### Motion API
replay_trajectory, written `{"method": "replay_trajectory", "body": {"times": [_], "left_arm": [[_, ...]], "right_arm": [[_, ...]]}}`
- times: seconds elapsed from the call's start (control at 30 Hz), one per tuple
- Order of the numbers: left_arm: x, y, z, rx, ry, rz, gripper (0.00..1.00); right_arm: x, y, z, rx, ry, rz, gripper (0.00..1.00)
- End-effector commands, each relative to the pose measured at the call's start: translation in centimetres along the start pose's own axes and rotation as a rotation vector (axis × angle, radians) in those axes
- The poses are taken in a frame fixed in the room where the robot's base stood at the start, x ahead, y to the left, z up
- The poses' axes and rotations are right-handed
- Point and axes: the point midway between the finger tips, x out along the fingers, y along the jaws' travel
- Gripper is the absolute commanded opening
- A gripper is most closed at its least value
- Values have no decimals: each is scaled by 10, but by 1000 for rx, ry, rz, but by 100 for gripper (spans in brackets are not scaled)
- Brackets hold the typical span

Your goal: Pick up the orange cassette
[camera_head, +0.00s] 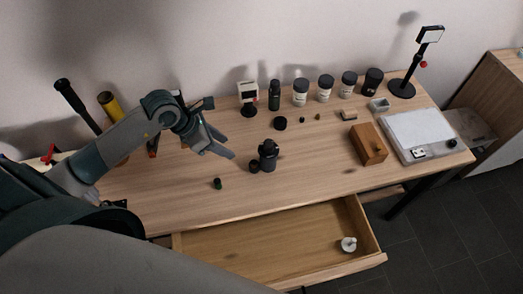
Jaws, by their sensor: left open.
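I cannot clearly pick out an orange cassette in the head view. A small brown piece (318,117) lies on the table, too small to identify. My left gripper (226,145) is open and empty over the left-middle of the table (310,185), left of a black device (268,155). A small dark cylinder (217,183) stands in front of the gripper. My left arm hides part of the table's left side. My right gripper is out of view.
A drawer (270,240) is pulled out in front, with a white object (348,244) inside. An orange-brown box (368,144) and a pale panel (418,132) stand at right. Dark jars (300,92) line the back. The table's front middle is clear.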

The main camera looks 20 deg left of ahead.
Motion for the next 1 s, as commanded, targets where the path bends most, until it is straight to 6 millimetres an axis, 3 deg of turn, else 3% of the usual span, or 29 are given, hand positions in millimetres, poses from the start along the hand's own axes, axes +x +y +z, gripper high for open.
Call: {"method": "replay_trajectory", "body": {"times": [0.57,0.77,1.0], "left_arm": [[4,0,0,-1,-1,-1,41],[26,0,-1,-2,-1,-2,41],[69,0,-2,-2,-2,-1,41]], "right_arm": [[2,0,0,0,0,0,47],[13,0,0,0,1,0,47],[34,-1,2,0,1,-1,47]]}}
